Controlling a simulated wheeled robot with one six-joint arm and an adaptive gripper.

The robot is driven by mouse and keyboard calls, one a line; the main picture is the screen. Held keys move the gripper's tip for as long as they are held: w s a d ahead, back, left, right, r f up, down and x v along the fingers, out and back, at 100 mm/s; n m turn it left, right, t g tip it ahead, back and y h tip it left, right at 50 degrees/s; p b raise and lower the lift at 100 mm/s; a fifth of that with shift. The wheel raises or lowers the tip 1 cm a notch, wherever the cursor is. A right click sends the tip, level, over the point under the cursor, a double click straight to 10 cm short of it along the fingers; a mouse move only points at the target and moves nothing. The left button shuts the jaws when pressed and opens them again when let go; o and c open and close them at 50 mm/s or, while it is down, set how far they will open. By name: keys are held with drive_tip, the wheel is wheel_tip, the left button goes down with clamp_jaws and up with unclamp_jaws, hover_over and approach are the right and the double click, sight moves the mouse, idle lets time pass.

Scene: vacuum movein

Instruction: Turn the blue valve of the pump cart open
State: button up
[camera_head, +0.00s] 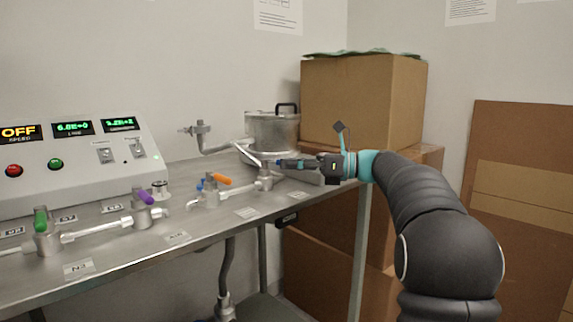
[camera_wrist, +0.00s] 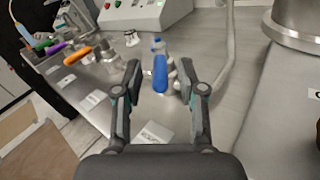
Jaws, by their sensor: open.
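The blue valve handle (camera_wrist: 160,74) shows in the wrist view as an upright-looking blue lever on a metal fitting. My gripper (camera_wrist: 159,68) is open, and its two fingertips appear on either side of the handle with gaps; I cannot tell whether the handle is fully between them. In the head view, my gripper (camera_head: 292,163) reaches left over the steel bench, its fingertips near a metal valve body (camera_head: 264,181). The blue handle there is mostly hidden by the gripper.
An orange-handled valve (camera_head: 221,179), a purple-handled valve (camera_head: 145,197) and a green-handled valve (camera_head: 41,219) stand to the left on the bench. A steel pot (camera_head: 272,132) stands behind my gripper. Cardboard boxes (camera_head: 365,100) are beyond, and a control panel (camera_head: 75,155) is at left.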

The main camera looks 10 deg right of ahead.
drive_tip(key=v, duration=1)
drive_tip(key=shift+d, duration=0.2)
